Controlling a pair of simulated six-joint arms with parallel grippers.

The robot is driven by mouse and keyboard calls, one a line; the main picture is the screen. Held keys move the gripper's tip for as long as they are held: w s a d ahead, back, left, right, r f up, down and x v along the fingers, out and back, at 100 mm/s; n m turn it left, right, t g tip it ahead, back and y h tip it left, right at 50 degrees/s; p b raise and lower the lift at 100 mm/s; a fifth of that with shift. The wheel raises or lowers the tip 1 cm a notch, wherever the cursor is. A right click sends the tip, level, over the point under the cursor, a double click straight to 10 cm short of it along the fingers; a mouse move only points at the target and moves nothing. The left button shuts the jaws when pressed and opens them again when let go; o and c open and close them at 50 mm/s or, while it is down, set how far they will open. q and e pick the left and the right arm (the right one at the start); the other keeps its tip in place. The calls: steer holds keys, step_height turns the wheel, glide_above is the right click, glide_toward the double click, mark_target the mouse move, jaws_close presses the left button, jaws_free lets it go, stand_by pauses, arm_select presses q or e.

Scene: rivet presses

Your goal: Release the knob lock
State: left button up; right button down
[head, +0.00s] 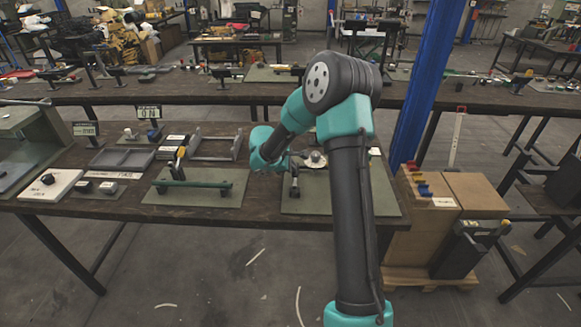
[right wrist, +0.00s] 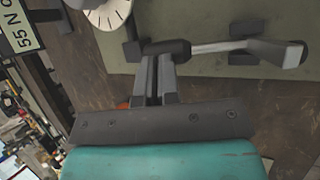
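A lever with a dark grip (right wrist: 166,48) and a pale metal rod (right wrist: 215,46) lies across the top middle of the right wrist view. A white round dial with tick marks (right wrist: 107,13) is at the upper left there, partly cut off. In the head view the dial (head: 315,160) is partly behind my right arm. My right gripper (right wrist: 157,70) has its fingers close together, with no thing seen between them. Its tips are at the dark grip; whether they touch it I cannot tell. My left gripper is not in view.
The dial and lever belong to a green-grey base plate (head: 350,196) on the dark workbench (head: 120,206). Another plate with a green bar (head: 200,184) stands to the left. A blue post (head: 428,90) and cardboard boxes (head: 420,225) are to the right.

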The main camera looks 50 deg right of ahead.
steer(key=v, duration=1.4)
steer(key=shift+w+d, duration=0.35)
steer(key=shift+d, duration=0.05)
steer(key=shift+r, duration=0.15)
